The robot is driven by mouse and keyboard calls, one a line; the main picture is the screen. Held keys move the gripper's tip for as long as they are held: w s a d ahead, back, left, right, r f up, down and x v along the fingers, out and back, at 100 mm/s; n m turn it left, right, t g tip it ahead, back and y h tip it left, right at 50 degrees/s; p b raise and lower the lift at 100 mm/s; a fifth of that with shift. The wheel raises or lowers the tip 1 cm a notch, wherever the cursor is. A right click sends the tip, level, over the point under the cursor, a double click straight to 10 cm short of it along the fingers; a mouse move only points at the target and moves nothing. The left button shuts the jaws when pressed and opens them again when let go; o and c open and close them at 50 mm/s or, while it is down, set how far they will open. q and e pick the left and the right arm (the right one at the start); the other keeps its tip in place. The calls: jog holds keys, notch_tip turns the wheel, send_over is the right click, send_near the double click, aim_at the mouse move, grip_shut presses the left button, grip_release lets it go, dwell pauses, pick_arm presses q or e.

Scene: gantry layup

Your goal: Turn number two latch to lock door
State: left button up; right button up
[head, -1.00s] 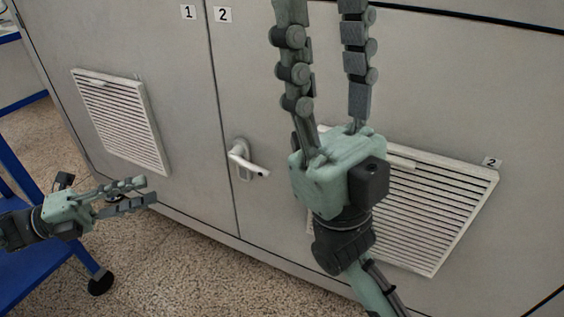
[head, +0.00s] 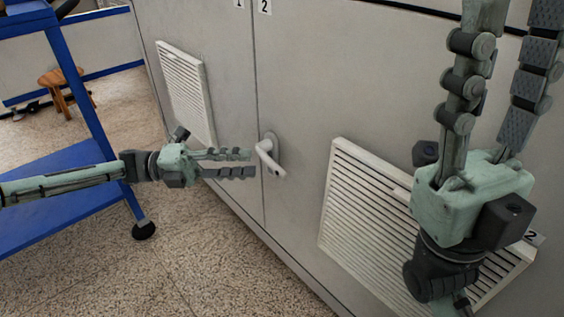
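The latch (head: 269,152) is a light grey lever handle on a plate, on the door marked 2 just right of the seam between the two doors. Its lever slants down to the right. The number 2 label (head: 264,6) is above it at the top of the door. My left gripper (head: 252,163) points right at latch height, its two fingers a little apart with nothing between them. Its tips appear close to the latch in the picture; I cannot tell whether they touch. My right gripper (head: 517,35) is large in the right foreground, fingers upward, spread and empty.
A slatted vent (head: 352,200) is on door 2, partly hidden by my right gripper. Another vent (head: 186,93) is on door 1. A blue wheeled cart (head: 60,165) stands at the left. A wooden stool (head: 66,90) is behind it. Speckled floor (head: 215,265) is clear in front.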

aim_at(272, 161)
pick_arm(q)
jog(key=d, duration=0.6)
jog(key=shift+d+r+b, duration=0.25)
jog(key=shift+d+b, duration=0.05)
jog(key=shift+d, duration=0.05)
grip_shut()
